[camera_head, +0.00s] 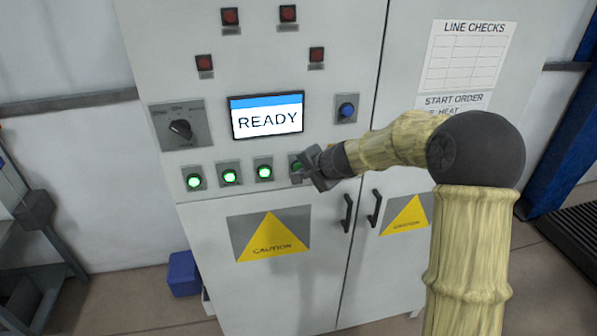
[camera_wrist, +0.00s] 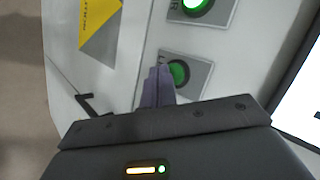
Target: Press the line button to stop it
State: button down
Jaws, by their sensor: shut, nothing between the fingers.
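The grey control cabinet (camera_head: 340,60) carries a row of green buttons below its screen. The rightmost green button (camera_head: 295,164) is partly hidden behind my gripper (camera_head: 304,176) in the head view. In the wrist view this green button (camera_wrist: 180,73) looks unlit, on a grey plate whose label starts with "L"; the rest is hidden. My gripper (camera_wrist: 157,78) is shut and empty, its fingertips just beside this button in the wrist view. I cannot tell whether they touch it. The neighbouring green button (camera_wrist: 197,4) is brightly lit, with a label ending in "IR".
The screen (camera_head: 267,115) reads "READY". Lit green buttons (camera_head: 230,176) continue to the left, below a rotary switch (camera_head: 180,128). A blue button (camera_head: 346,109) sits right of the screen. Door handles (camera_head: 347,212) stick out below my gripper, beside yellow caution signs (camera_head: 270,238).

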jog(key=shift+s, duration=0.2)
jog(key=s+b, duration=0.1)
jog(key=s+d+b, duration=0.1)
jog(key=s, duration=0.1)
jog(key=s+b, duration=0.1)
jog(key=b, duration=0.1)
jog(key=shift+s+d, duration=0.25)
jog(key=shift+s, duration=0.15)
dwell(0.6)
jog(key=s+d+f+n+g+h+b, duration=0.1)
jog(key=s+d+f+n+h, duration=0.1)
jog(key=s+d+f, duration=0.3)
jog(key=s+d+f+n+g+h+b, duration=0.2)
jog(key=s+d+f, duration=0.3)
jog(key=s, duration=0.7)
jog(key=s+d+f+n+g+h+b, duration=0.2)
jog(key=s+d+f, duration=0.3)
jog(key=s, duration=0.3)
jog(key=shift+s+d+f+n, duration=0.15)
jog(key=shift+d+f+n, duration=0.15)
jog(key=shift+d+n, duration=0.55)
